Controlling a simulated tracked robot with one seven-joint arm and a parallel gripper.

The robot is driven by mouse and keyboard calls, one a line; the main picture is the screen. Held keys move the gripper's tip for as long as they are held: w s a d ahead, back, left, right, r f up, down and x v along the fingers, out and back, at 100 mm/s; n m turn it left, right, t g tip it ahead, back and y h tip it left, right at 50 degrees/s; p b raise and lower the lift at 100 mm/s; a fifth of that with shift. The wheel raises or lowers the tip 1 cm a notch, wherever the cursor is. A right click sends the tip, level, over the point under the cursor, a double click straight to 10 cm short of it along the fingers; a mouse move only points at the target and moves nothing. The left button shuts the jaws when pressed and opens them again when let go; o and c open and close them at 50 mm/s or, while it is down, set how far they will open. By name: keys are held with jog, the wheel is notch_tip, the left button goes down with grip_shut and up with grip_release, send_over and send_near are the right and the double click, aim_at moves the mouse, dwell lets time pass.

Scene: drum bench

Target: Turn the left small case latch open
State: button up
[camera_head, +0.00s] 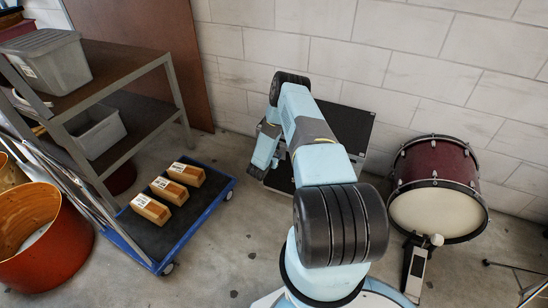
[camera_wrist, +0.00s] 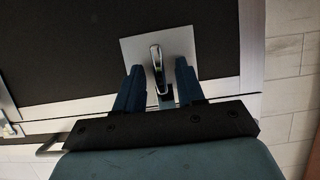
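The black case (camera_head: 347,126) with silver edging stands by the wall, largely hidden behind my arm in the head view. In the wrist view its dark panel (camera_wrist: 80,50) fills most of the picture. A case latch (camera_wrist: 130,50) with a square silver plate and a narrow, raised turning piece is at the middle. My gripper (camera_wrist: 158,78) has its two blue fingers apart, one on each side of the turning piece, with small gaps showing. The turning piece points roughly up and down in the picture. My gripper is hidden in the head view.
Part of another metal fitting (camera_wrist: 9,122) shows at the wrist view's left edge. A red bass drum (camera_head: 437,190) stands to the right. A blue trolley (camera_head: 195,212) with three boxes and a shelf rack (camera_head: 125,92) stand to the left. Bare floor lies between.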

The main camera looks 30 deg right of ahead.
jog(key=shift+d, duration=0.1)
jog(key=shift+c, duration=0.2)
grip_shut()
dwell(0.4)
jog(key=m+t, duration=0.2)
jog(key=m, duration=0.2)
jog(key=f+m+t+y, duration=0.1)
jog(key=m+t, duration=0.1)
jog(key=m, duration=0.3)
jog(key=s+d+m+t, duration=0.1)
jog(key=m+t, duration=0.2)
jog(key=m, duration=0.1)
jog(key=shift+f+m+y, duration=0.2)
jog(key=shift+m+y, duration=0.1)
jog(key=shift+y, duration=0.1)
